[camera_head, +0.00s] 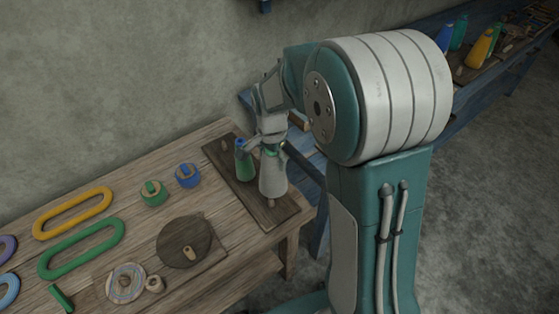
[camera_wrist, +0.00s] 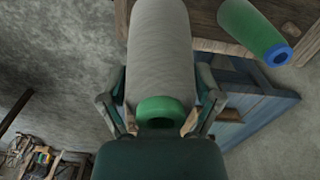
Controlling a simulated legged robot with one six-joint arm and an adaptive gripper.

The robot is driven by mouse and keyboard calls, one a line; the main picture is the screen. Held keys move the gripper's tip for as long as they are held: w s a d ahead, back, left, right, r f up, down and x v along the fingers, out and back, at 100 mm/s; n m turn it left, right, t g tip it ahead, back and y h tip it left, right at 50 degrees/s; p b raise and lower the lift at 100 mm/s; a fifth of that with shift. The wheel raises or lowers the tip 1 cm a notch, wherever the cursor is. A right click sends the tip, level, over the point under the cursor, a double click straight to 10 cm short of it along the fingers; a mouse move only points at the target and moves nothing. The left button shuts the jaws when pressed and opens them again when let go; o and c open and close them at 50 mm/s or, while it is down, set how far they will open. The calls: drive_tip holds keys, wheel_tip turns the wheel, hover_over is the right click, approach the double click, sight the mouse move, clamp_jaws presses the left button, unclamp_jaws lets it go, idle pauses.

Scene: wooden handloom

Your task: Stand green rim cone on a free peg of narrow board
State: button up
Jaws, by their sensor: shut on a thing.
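The green rim cone (camera_head: 273,176) is pale grey with a green ring at its narrow top. My gripper (camera_head: 272,146) is shut on it near that top. The wrist view shows the green rim (camera_wrist: 160,108) between my fingers and the grey body reaching away. The cone is roughly upright over the dark narrow board (camera_head: 287,213). A short bare peg (camera_head: 224,145) shows at the far left end.
Left on the wooden table (camera_head: 125,165) are a green spool (camera_head: 152,194), a blue spool (camera_head: 188,177), a round dark board (camera_head: 184,242) and yellow and green oval loops. A blue bench (camera_head: 318,190) is behind the table's right end. The wall is behind.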

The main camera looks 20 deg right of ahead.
sight(263, 165)
drive_tip(key=shift+w+a+f, duration=0.1)
drive_tip(key=shift+w+a, duration=0.05)
drive_tip(key=shift+a, duration=0.15)
drive_tip(key=shift+a+f, duration=0.85)
drive_tip(key=shift+a, duration=0.1)
drive_tip(key=d+f, duration=0.1)
drive_tip(key=f, duration=0.1)
drive_tip(key=d+f, duration=0.1)
drive_tip(key=f, duration=0.1)
drive_tip(key=shift+d, duration=0.2)
drive_tip(key=shift+a+f, duration=0.4)
drive_tip(key=shift+f, duration=0.3)
drive_tip(key=shift+a+f, duration=0.4)
drive_tip(key=shift+f, duration=0.25)
drive_tip(key=shift+d+f, duration=0.2)
drive_tip(key=shift+f, duration=0.1)
drive_tip(key=shift+d, duration=0.3)
drive_tip(key=o, duration=1.1)
drive_tip(key=shift+a, duration=0.35)
drive_tip(key=shift+d, duration=0.1)
